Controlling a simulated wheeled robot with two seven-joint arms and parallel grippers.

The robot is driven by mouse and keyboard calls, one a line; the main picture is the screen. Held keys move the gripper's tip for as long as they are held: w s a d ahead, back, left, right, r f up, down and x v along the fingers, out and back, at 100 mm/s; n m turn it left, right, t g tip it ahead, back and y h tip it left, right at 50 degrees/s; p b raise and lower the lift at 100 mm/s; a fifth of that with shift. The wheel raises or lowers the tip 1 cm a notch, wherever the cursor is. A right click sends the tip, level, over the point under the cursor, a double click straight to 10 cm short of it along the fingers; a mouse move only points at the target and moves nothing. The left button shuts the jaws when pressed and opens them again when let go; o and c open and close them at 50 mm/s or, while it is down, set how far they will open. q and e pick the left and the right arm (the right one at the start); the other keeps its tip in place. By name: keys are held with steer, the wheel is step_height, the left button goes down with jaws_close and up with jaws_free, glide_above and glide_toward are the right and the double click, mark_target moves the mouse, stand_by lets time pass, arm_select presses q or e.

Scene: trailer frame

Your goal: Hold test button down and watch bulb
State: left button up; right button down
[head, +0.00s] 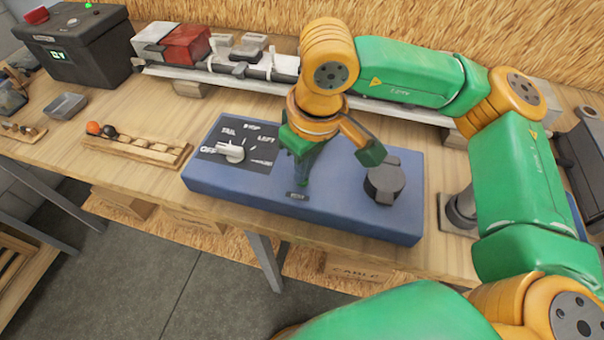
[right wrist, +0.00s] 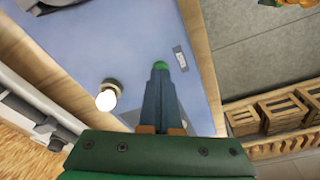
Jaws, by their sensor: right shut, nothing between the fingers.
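The blue test box (head: 345,215) lies on the bench, with a white selector knob (head: 231,152) among printed labels including OFF, TAIL and LEFT. My right gripper (head: 298,182) points down over the box's middle, its fingers shut and empty, beside a small dark label (head: 297,196). In the right wrist view, a round green button (right wrist: 160,65) shows at the fingertips (right wrist: 159,75). The tips seem to be at it, but I cannot tell how far it is pressed. A round bulb (right wrist: 106,100) beside the fingers looks bright white. My left gripper is not in view.
A dark round knob-like part (head: 384,182) stands on the box's right side. A wooden rack (head: 138,150) is left of the box. A black unit (head: 80,45) and a light bar (head: 215,70) are behind. Wooden crates (right wrist: 280,110) stand below.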

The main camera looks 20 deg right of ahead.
stand_by(0.8)
step_height(320, 180, up, 7)
steer(key=p, duration=0.5)
